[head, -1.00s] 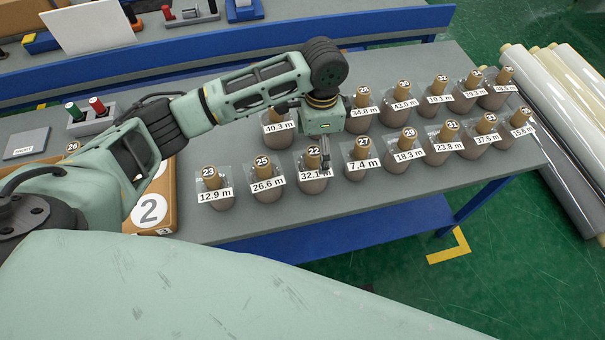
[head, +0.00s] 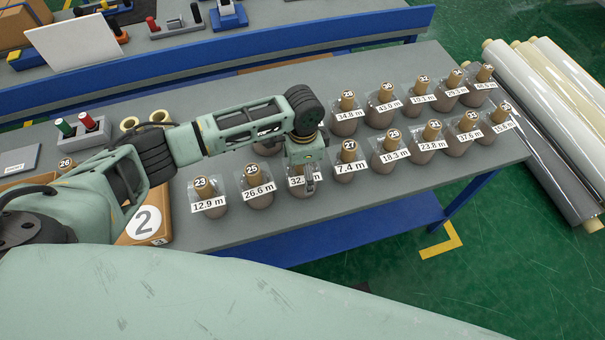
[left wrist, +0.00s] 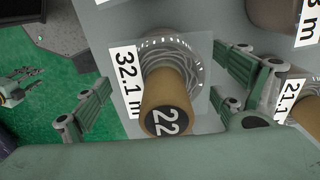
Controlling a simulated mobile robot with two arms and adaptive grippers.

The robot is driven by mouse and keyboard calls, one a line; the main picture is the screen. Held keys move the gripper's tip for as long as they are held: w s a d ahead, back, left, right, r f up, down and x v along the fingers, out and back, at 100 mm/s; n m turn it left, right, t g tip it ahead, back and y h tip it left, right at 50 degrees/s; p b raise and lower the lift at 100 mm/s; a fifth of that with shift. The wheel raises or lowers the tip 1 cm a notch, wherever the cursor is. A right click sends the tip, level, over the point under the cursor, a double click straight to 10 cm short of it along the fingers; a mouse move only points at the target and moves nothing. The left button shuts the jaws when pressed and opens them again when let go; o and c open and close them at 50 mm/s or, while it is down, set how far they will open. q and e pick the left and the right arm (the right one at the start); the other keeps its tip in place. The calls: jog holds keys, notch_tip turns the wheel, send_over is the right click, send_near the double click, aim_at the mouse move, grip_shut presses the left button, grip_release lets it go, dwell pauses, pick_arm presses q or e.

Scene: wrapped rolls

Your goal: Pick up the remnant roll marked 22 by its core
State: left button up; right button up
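The remnant roll marked 22 (head: 296,183) stands upright in the front row of the table, labelled 32.1 m. My left gripper (head: 306,176) is above it and hides its core in the head view. In the left wrist view the brown core (left wrist: 168,95) with its black 22 end points up at the camera. My left gripper (left wrist: 165,84) is open there, one finger on each side of the core, with a gap at both sides. My right gripper (left wrist: 20,87) shows small at the left edge of that view, its fingers apart over the green floor.
Roll 25 (head: 257,190) and roll 27 (head: 348,168) stand close on either side. Several more wrapped rolls fill both rows. A cardboard box marked 2 (head: 146,222) is at left. Long film rolls (head: 545,120) lie at the right.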

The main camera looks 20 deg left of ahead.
pick_arm(q)
jog(key=c, duration=1.2)
